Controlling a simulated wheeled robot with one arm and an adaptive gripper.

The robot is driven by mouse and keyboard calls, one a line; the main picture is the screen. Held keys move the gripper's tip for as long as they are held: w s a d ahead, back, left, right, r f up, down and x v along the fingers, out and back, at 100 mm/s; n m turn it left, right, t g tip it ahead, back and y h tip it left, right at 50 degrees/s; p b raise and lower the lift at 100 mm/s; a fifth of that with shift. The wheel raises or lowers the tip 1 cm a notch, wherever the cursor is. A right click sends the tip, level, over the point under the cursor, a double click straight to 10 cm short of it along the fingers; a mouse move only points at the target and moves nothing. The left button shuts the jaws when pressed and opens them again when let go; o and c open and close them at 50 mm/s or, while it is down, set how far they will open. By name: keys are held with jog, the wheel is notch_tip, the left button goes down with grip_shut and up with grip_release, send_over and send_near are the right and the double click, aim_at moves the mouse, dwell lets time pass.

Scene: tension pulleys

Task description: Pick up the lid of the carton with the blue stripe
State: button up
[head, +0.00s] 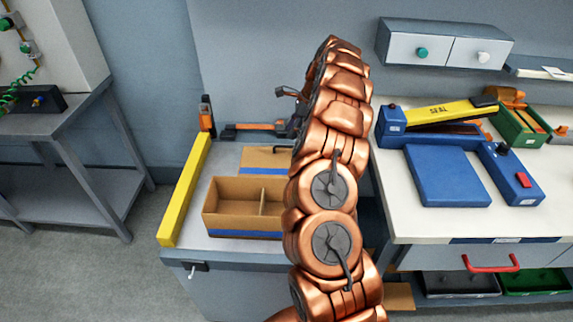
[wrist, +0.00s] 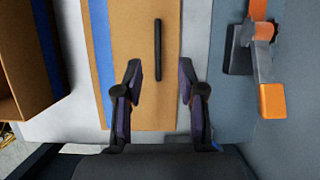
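The open tan carton (head: 229,202) with a divider and a blue stripe stands on the grey bench; part of it shows at the left in the wrist view (wrist: 17,65). Behind it lies a flat tan lid (head: 262,158) with a blue stripe, partly hidden by my arm. In the wrist view the lid (wrist: 125,30) has a thin black handle (wrist: 158,48). My gripper (wrist: 162,78) is open and empty, its fingers on either side of the handle's near end in the picture. I cannot tell the height between them. The head view mostly hides the gripper behind my arm.
An orange and dark tool (head: 255,127) lies behind the lid; its orange arm (wrist: 272,100) shows right of my gripper. A yellow bar (head: 185,190) runs along the bench's left edge. A white worktop (head: 410,220) with a blue fixture (head: 447,175) stands at right.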

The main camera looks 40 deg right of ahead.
aim_at(287, 147)
jog(key=shift+d+f, duration=0.25)
jog(key=shift+f, duration=0.25)
jog(key=shift+x, duration=1.1)
jog(key=f, duration=0.1)
jog(key=a+f+p, duration=0.1)
jog(key=f, duration=0.2)
jog(key=shift+a+p, duration=0.3)
jog(key=shift+p, duration=0.1)
jog(key=shift+w+a+f, duration=0.1)
jog(key=shift+w+f, duration=0.05)
jog(key=shift+f, duration=0.3)
jog(key=shift+c, duration=0.2)
grip_shut()
